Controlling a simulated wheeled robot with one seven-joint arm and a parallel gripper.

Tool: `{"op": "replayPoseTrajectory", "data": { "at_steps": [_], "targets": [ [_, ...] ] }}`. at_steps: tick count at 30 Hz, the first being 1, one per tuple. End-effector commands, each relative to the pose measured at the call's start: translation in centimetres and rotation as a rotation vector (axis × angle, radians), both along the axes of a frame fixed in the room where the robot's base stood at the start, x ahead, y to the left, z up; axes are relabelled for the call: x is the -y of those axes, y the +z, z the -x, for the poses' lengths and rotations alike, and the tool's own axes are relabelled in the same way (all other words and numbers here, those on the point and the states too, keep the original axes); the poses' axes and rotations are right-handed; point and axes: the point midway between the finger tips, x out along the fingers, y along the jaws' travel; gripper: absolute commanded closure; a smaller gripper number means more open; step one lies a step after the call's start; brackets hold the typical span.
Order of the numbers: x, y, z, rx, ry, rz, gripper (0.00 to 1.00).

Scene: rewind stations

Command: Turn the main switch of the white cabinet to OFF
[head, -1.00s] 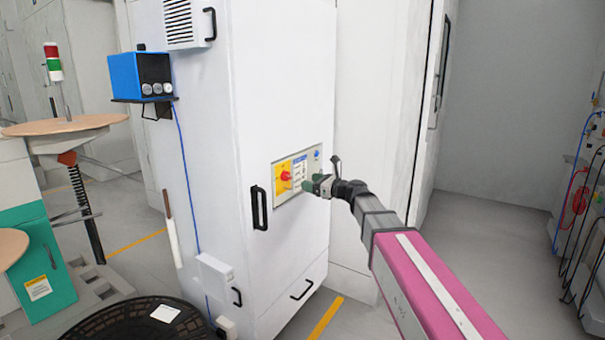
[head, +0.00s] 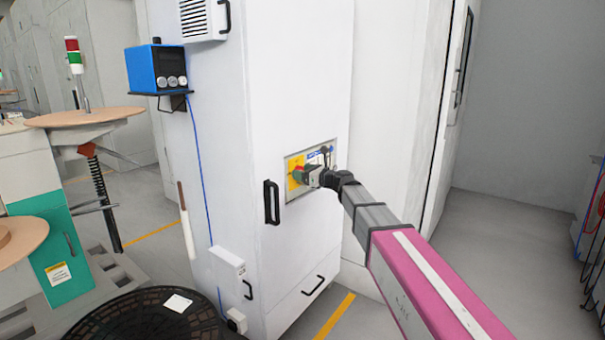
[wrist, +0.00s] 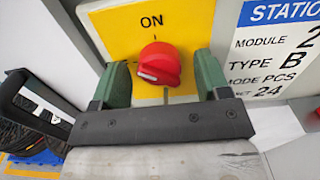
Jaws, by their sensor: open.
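The white cabinet (head: 255,100) stands mid-view in the head view, with a small panel on its front. In the wrist view the red main switch knob (wrist: 159,62) sits on a yellow plate (wrist: 105,35) with ON printed above it. A white mark shows on the knob's lower left; no OFF label is visible. My gripper (wrist: 163,75) is open, its green fingers on either side of the knob with small gaps visible. In the head view my gripper (head: 304,176) is at the panel and mostly hides the knob.
A station label (wrist: 270,50) is right of the plate. A black handle (head: 271,203) is left of the panel. A blue box (head: 148,68) on a shelf and a black round reel (head: 130,330) stand left.

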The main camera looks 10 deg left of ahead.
Motion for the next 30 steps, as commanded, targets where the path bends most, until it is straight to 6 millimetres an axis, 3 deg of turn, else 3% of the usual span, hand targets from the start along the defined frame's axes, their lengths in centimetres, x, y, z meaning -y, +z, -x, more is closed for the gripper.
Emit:
{"op": "replayPoseTrajectory", "data": {
  "at_steps": [10, 15, 30],
  "targets": [
    [-0.33, 0.0, -0.11, 0.0, 0.0, 0.0, 0.31],
    [-0.33, 0.0, -0.1, 0.0, 0.0, 0.0, 0.8],
    [-0.32, 0.0, -0.07, 0.109, 0.001, 0.045, 0.8]
  ]
}}
